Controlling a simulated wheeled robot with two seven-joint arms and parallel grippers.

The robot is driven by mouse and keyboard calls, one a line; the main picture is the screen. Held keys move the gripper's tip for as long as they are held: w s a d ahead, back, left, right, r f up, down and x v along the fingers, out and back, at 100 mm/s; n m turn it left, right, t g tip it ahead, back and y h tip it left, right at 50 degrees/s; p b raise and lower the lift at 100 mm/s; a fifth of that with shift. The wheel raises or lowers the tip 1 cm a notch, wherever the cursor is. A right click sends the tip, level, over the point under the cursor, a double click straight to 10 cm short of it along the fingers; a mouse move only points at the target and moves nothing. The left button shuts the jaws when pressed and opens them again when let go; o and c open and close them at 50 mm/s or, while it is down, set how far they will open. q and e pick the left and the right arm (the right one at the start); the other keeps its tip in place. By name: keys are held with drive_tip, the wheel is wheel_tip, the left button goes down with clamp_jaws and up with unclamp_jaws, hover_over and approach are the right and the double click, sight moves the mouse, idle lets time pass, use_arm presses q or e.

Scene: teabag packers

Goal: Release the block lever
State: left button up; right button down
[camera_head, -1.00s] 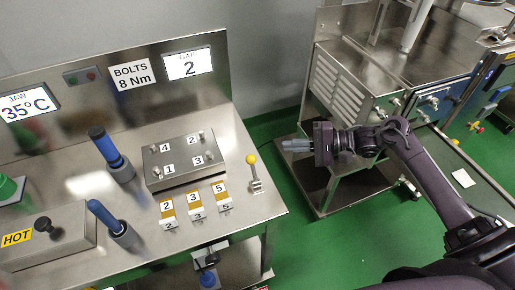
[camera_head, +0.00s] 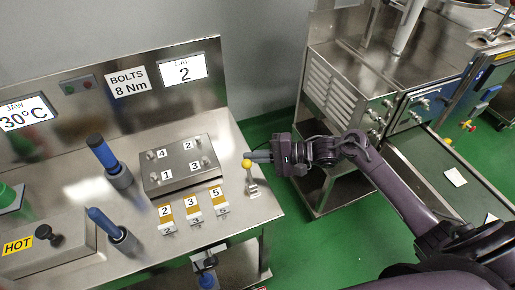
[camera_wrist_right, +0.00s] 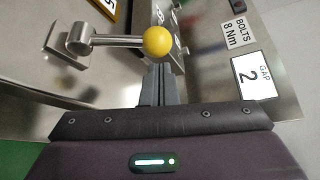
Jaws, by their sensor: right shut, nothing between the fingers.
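The lever is a short metal rod with a yellow ball knob (camera_head: 247,163), on a small bracket (camera_head: 252,190) at the right end of the steel bench. In the right wrist view the yellow knob (camera_wrist_right: 157,41) sits just beyond my fingertips, with its rod running left to the metal bracket (camera_wrist_right: 68,60). My right gripper (camera_head: 258,157) is shut and empty, its fingertips right at the knob; I cannot tell if they touch it. The steel block (camera_head: 180,178) with numbered bolts lies left of the lever. My left gripper is not in view.
Numbered tags (camera_head: 193,208) lie in front of the block. Blue-handled tools (camera_head: 104,152) stand to its left, and a box marked HOT (camera_head: 40,255) is at far left. A display reads GAP 2 (camera_head: 184,68). Green floor lies between bench and right machine (camera_head: 345,95).

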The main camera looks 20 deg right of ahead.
drive_tip(key=shift+s+r, duration=0.2)
drive_tip(key=shift+s, duration=0.2)
drive_tip(key=shift+a, duration=0.1)
drive_tip(key=shift+s+r+n+p, duration=0.15)
drive_tip(key=shift+n+p, duration=0.15)
drive_tip(key=shift+p, duration=0.05)
